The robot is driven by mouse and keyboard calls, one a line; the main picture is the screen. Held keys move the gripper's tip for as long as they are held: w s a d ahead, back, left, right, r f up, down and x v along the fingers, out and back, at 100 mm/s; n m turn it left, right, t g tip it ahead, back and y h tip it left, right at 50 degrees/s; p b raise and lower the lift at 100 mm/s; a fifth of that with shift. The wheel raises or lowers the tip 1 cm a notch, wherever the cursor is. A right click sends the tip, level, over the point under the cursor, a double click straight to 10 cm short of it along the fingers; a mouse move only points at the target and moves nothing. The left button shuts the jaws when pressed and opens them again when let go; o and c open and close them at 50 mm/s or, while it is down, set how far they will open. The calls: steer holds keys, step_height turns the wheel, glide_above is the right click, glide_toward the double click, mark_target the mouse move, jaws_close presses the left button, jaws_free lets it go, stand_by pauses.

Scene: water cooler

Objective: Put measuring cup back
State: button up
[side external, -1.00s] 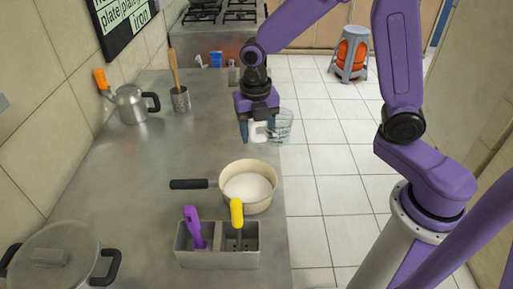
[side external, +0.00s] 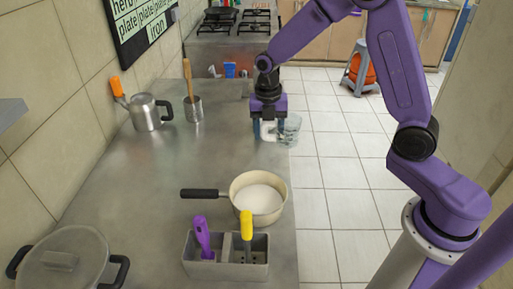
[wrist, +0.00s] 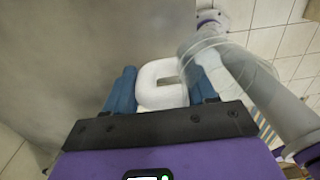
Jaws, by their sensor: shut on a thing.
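The measuring cup (side external: 292,127) is clear with a white handle (wrist: 158,84). My gripper (side external: 268,132) is shut on the handle, with one blue finger on each side of it. The clear cup body also shows in the wrist view (wrist: 235,68), at the right of the fingers. In the side view the cup appears at the counter's right edge, with floor tiles behind it. I cannot tell whether its base touches the counter (side external: 150,185).
A pan (side external: 259,193) of white contents and a grey caddy (side external: 225,268) with purple-handled and yellow-handled tools stand nearer the camera. A kettle (side external: 147,115) and a utensil holder (side external: 194,109) stand at left. A lidded pot (side external: 62,262) is front left. Mid-counter is clear.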

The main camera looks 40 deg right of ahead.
steer(key=w+f, duration=0.1)
steer(key=f, duration=0.1)
steer(key=w+f, duration=0.1)
steer(key=w, duration=0.1)
steer(key=w+f, duration=0.1)
steer(key=f, duration=0.1)
steer(key=shift+w+a+f, duration=0.25)
steer(key=shift+w+f, duration=0.05)
steer(key=shift+f, duration=1.55)
steer(key=shift+f, duration=0.15)
steer(key=o, duration=1.2)
steer(key=shift+c, duration=0.2)
